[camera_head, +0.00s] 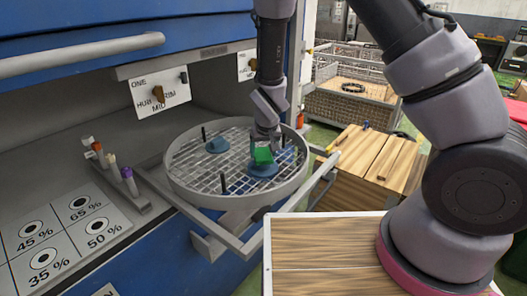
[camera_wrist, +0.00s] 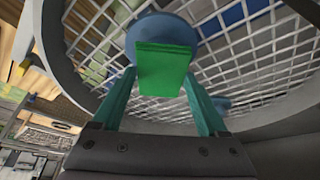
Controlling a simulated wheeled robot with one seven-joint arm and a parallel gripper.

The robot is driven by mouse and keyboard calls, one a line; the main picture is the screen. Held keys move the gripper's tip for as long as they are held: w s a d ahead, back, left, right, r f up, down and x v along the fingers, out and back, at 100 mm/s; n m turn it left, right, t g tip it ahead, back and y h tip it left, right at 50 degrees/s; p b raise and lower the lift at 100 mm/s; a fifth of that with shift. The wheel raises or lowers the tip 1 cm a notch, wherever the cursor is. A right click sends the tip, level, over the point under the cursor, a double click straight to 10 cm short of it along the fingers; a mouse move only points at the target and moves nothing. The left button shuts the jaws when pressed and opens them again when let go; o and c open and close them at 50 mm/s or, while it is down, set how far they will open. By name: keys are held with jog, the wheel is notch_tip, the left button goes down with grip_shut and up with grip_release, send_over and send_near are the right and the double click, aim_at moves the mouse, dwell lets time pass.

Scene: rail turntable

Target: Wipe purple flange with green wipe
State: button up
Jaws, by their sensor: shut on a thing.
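My gripper (camera_head: 268,138) is lowered into a round grey basket (camera_head: 178,184) with a wire mesh floor. It is shut on a green wipe (camera_head: 263,157), which also shows between the fingers in the wrist view (camera_wrist: 162,72). The wipe is at a round blue flange (camera_head: 262,171) on the mesh; in the wrist view this flange (camera_wrist: 160,28) is partly hidden behind the wipe. I cannot tell whether they touch. A second blue flange (camera_head: 217,145) lies farther back to the left. No flange looks clearly purple; the visible ones look blue.
Dark upright pegs (camera_head: 222,183) stand in the basket. The basket rests on a rail frame (camera_head: 240,247) in front of the blue cabinet (camera_head: 100,20). Markers (camera_head: 129,180) stand in a holder at left. Wooden crates (camera_head: 375,158) stand to the right.

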jog(key=shift+f, duration=0.45)
